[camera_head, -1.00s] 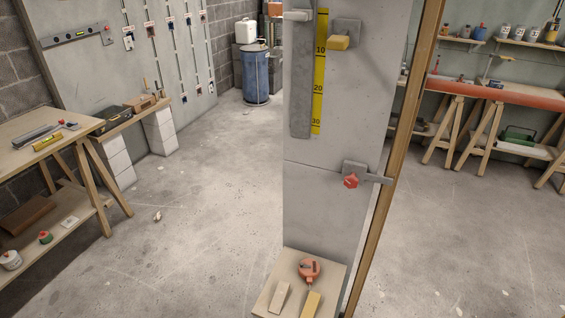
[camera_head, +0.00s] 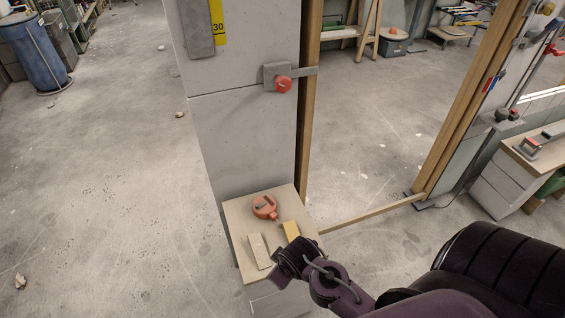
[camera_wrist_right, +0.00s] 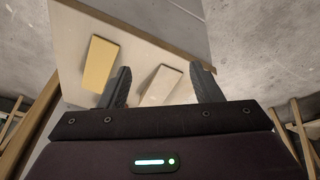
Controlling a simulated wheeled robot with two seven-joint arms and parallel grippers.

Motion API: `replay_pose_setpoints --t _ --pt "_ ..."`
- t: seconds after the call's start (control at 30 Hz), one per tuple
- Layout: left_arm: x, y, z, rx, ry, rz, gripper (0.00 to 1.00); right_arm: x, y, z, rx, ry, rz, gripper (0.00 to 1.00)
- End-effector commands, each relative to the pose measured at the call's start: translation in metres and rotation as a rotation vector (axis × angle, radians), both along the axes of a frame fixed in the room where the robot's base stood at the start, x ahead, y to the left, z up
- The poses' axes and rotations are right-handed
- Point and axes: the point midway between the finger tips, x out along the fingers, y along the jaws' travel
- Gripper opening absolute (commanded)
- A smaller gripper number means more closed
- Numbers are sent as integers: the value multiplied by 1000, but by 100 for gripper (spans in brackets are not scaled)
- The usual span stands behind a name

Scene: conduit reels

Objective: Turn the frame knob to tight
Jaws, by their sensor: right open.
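The red frame knob (camera_head: 284,85) sits on a grey bracket (camera_head: 270,75) on the pillar, beside the wooden frame post, in the head view. A grey bar runs from the bracket across the post. The knob is not in the right wrist view. My right gripper (camera_head: 286,258) is well below the knob, over the small stand at the pillar's foot. In the wrist view its two fingers (camera_wrist_right: 164,82) are apart, with a pale block (camera_wrist_right: 160,84) showing between them. I cannot see that they touch it. My left gripper is not in view.
The stand (camera_head: 238,216) carries an orange tape-like reel (camera_head: 264,206), a pale block (camera_head: 259,251) and a yellow block (camera_head: 291,231). The wooden post (camera_head: 308,120) rises behind it, with a sill (camera_head: 375,215) on the floor. Floor left of the pillar is mostly clear.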

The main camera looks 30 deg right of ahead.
Motion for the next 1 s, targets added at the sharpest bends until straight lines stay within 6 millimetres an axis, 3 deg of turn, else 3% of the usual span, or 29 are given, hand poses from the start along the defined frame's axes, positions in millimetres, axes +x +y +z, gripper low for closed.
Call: replay_pose_setpoints --t 0.03,0.3,0.57,0.77,1.0 --pt "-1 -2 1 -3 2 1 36 6 -3 22 -21 -29 33 58" --pt "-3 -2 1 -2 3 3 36 19 -13 125 -137 -158 218 58" --pt "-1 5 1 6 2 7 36 64 -43 155 -425 -302 528 58" --pt "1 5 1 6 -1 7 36 108 -77 190 -782 -400 798 58" --pt "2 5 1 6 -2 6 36 166 -128 276 -1496 -406 1142 58"
